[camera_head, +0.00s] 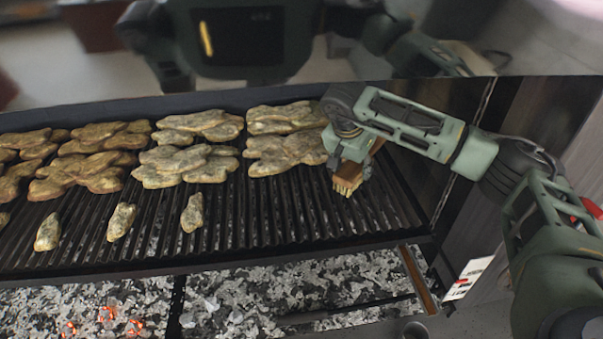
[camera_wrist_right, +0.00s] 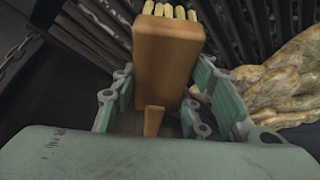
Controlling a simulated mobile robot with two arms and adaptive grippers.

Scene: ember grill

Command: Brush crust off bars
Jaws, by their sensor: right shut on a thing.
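My right gripper (camera_head: 350,150) is shut on a wooden brush (camera_head: 349,177) with pale yellow bristles. The brush is over the right part of the dark grill bars (camera_head: 300,215), bristles toward the bars; I cannot tell whether they touch. In the right wrist view the brush block (camera_wrist_right: 168,48) stands between the green fingers (camera_wrist_right: 160,105), its bristles at the top edge. Crust on the bars is too small to make out. My left gripper is not in view.
Several piles of browned meat pieces (camera_head: 285,152) cover the back and left of the grill, one close left of the brush. Smaller pieces (camera_head: 192,213) lie along the front left. Grey coals (camera_head: 240,295), some glowing, lie below. The front right bars are bare.

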